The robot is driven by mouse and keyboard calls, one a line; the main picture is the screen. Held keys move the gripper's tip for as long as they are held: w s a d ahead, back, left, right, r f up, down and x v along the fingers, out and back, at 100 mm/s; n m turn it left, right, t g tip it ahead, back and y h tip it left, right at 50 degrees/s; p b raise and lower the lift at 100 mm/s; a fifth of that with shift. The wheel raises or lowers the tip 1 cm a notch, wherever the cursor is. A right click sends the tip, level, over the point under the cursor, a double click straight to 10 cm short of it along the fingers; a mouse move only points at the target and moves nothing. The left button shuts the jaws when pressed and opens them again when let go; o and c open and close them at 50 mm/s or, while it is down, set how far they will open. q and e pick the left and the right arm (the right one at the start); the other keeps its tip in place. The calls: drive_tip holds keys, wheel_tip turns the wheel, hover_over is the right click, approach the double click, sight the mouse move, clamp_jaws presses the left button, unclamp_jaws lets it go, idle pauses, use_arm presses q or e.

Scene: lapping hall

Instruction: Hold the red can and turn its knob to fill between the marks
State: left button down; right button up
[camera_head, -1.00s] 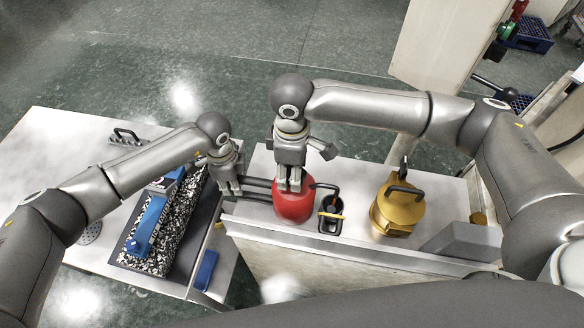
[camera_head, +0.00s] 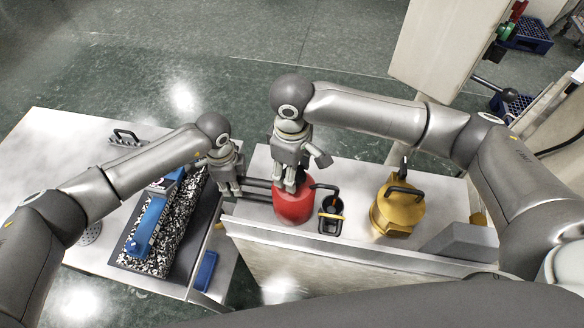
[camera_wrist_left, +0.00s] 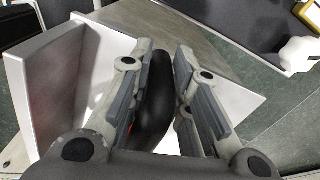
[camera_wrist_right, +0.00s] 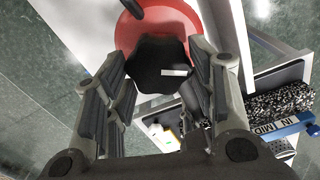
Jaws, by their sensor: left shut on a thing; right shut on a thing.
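The red can (camera_head: 293,203) stands upright on the white bench top. Its black knob (camera_wrist_right: 160,62), with a white mark on it, shows in the right wrist view. My right gripper (camera_head: 290,188) comes down onto the top of the can, shut on the knob. My left gripper (camera_head: 229,190) is at the can's left side, shut on its black handle. I cannot make out the fill marks or the level.
A small black container (camera_head: 331,220) with an orange bar stands close right of the can. A yellow can (camera_head: 397,208) with black handles stands further right. A lower table (camera_head: 60,150) at left carries a speckled block (camera_head: 165,235) with a blue part (camera_head: 148,228).

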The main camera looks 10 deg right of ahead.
drive_tip(key=o, duration=1)
drive_tip(key=shift+o, duration=0.2)
wheel_tip(320, 180, up, 12)
